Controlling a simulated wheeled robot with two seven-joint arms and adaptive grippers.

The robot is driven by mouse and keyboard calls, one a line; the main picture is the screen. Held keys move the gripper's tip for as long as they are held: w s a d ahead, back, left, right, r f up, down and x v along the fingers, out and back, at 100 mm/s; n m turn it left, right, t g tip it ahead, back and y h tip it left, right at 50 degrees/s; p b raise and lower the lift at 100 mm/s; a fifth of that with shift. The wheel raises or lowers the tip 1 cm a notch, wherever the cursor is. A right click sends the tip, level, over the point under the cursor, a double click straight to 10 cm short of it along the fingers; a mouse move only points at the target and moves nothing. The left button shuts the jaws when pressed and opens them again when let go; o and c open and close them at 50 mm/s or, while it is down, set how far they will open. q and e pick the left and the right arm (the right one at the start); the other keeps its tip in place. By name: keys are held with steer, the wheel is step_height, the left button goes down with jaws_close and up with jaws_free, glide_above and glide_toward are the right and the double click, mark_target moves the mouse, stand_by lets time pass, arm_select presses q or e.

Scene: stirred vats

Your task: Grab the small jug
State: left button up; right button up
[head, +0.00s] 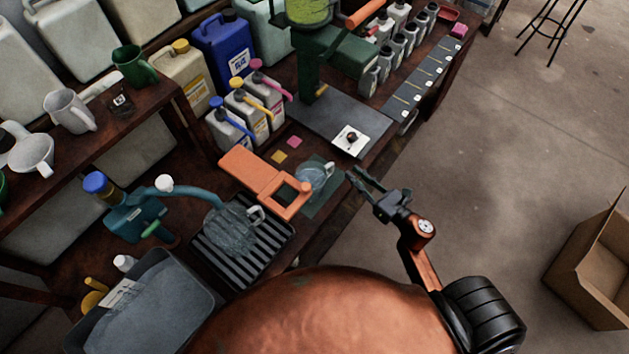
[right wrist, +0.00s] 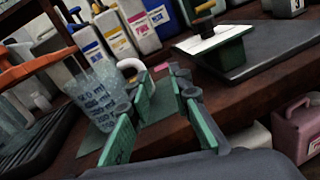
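A small clear jug (head: 312,178) with a pale handle stands upright on a dark green mat (head: 326,201) near the bench's front edge. In the right wrist view the small jug (right wrist: 96,97) shows blue volume marks, and its white handle faces my gripper. My right gripper (head: 355,174) is open and empty, just right of the jug and apart from it. In the right wrist view the handle appears beyond the gap between the fingers (right wrist: 153,92). A larger clear jug (head: 230,230) sits on a black drain rack (head: 268,250). My left gripper is not in view.
An orange stand (head: 262,178) is close on the jug's left. Bottles with coloured pumps (head: 240,108) stand behind. A dark plate with a white pad (head: 350,140) lies to the right. A cardboard box (head: 590,260) is on the floor; open floor lies between it and the bench.

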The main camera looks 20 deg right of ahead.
mark_target(332, 166)
steer(key=n, duration=0.1)
steer(key=a+n+y, duration=0.1)
steer(key=a, duration=0.1)
steer(key=shift+s+f+n+g+y, duration=0.2)
steer(key=shift+f+n+g+y, duration=0.1)
steer(key=shift+n+g, duration=0.1)
steer(key=shift+w+a, duration=0.2)
steer(key=shift+a, duration=0.05)
steer(key=x, duration=0.7)
steer(key=shift+c, duration=0.7)
steer(key=shift+a, duration=0.1)
jaws_close()
steer(key=shift+r, duration=0.15)
